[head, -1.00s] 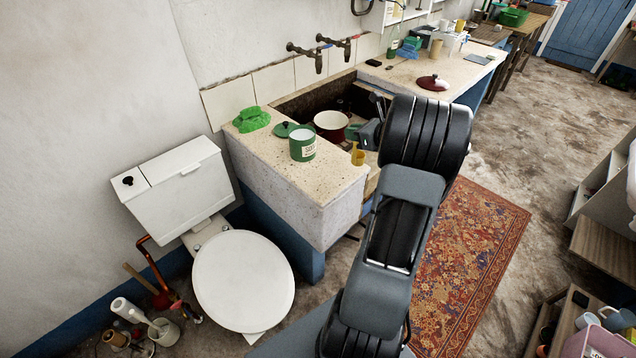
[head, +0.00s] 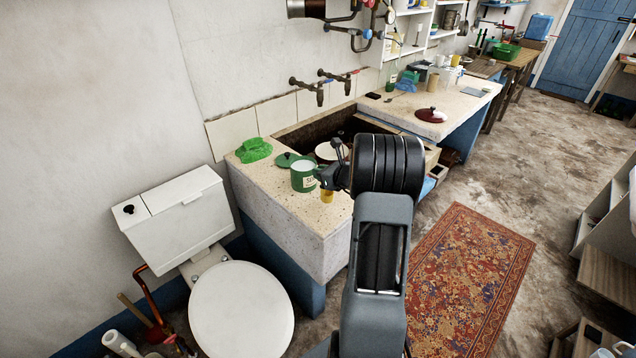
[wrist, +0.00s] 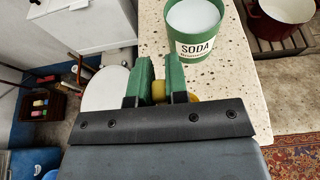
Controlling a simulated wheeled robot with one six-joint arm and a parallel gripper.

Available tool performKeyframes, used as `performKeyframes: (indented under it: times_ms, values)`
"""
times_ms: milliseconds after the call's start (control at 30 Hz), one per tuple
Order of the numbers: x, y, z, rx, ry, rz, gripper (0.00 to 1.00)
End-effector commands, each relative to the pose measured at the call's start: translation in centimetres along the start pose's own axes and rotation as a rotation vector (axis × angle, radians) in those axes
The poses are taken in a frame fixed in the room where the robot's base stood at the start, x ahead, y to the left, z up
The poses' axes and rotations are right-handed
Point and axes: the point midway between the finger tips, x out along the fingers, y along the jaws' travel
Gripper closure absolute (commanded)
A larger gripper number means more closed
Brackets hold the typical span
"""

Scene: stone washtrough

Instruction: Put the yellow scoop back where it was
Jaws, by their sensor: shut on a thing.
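The yellow scoop (head: 327,197) is held in my gripper (head: 322,178), just right of and nearer than the green soda tin (head: 303,178), by the trough's front edge. In the wrist view, my gripper's green fingers (wrist: 161,88) are shut on the scoop (wrist: 159,90), and part of it shows yellow between and beside them. The rest of the scoop is hidden there. The tin also shows in the wrist view (wrist: 196,44), labelled SODA, open and full of white powder. Its green lid (head: 284,159) lies on the stone behind it.
A crumpled green cloth (head: 254,149) lies on the stone ledge (head: 290,207). A pot (head: 326,151) stands in the trough behind my gripper, and it shows dark red in the wrist view (wrist: 277,25). Taps (head: 307,87) stick out above. A white toilet (head: 240,310) stands at the left.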

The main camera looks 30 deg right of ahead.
Motion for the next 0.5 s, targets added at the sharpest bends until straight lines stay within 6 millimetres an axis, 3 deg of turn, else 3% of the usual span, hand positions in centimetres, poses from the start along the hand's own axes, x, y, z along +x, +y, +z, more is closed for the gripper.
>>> performKeyframes:
  times_ms: [167,500]
  values:
    - [0.8,0.4,-0.6,0.001,0.000,0.001,1.00]
    - [2.3,0.6,-3.6,0.001,0.001,-0.001,1.00]
